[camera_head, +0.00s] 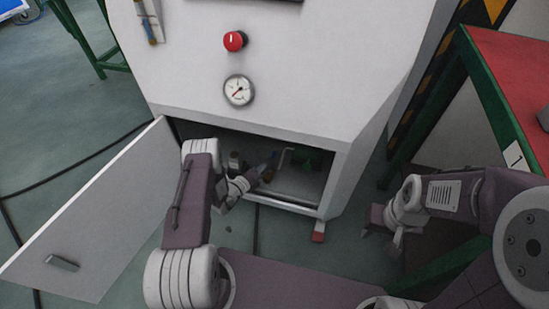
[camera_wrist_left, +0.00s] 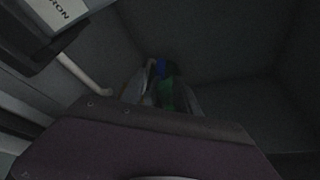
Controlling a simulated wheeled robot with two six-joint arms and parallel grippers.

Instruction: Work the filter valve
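The filter valve is not clearly made out in the dark lower compartment of the white cabinet. A blue part (camera_head: 273,159) and a green part (camera_head: 306,162) show there, beside a pale bent pipe (camera_head: 284,155). My left gripper (camera_head: 262,174) reaches into the compartment next to the blue part. In the left wrist view a blue part (camera_wrist_left: 160,67) and a green part (camera_wrist_left: 165,95) lie between its spread fingers; contact cannot be told. My right gripper (camera_head: 380,226) hangs outside, right of the cabinet, with nothing seen in it; its finger gap is unclear.
The compartment door (camera_head: 95,215) stands open to the left. The cabinet front (camera_head: 300,75) carries a red knob (camera_head: 235,41) and a round gauge (camera_head: 239,90). A red-topped green table (camera_head: 515,75) stands at the right. Cables lie on the floor at the left.

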